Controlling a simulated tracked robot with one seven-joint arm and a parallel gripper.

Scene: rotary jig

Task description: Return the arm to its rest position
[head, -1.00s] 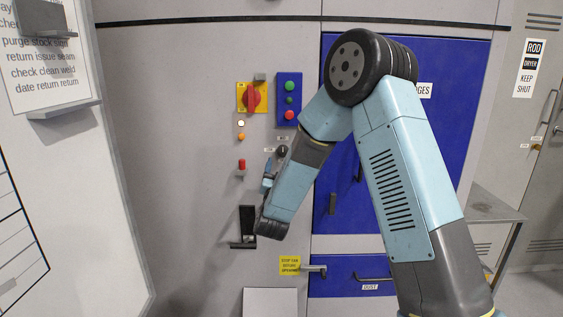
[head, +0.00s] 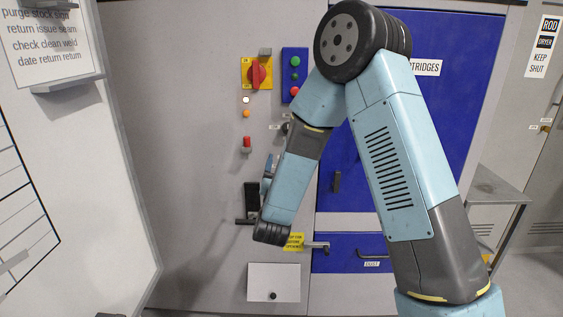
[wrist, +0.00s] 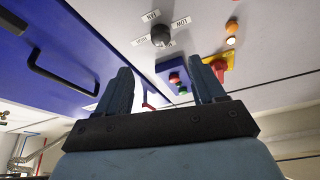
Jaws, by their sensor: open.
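My gripper (wrist: 166,92) shows in the wrist view with its two blue fingers apart and nothing between them. Beyond the fingers are the cabinet front and its controls. In the head view my blue and grey arm is folded at the elbow, with its forearm hanging down in front of the grey panel. The gripper is mostly hidden behind the forearm there; only a small part shows at its left side, left of the blue cabinet door (head: 430,120).
The panel carries a red rotary switch (head: 257,73), a button box (head: 294,75), lamps, a red-topped control (head: 247,145) and a black lever handle (head: 245,221) close to my wrist. A white board (head: 75,190) stands left. A grey table (head: 495,186) stands right.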

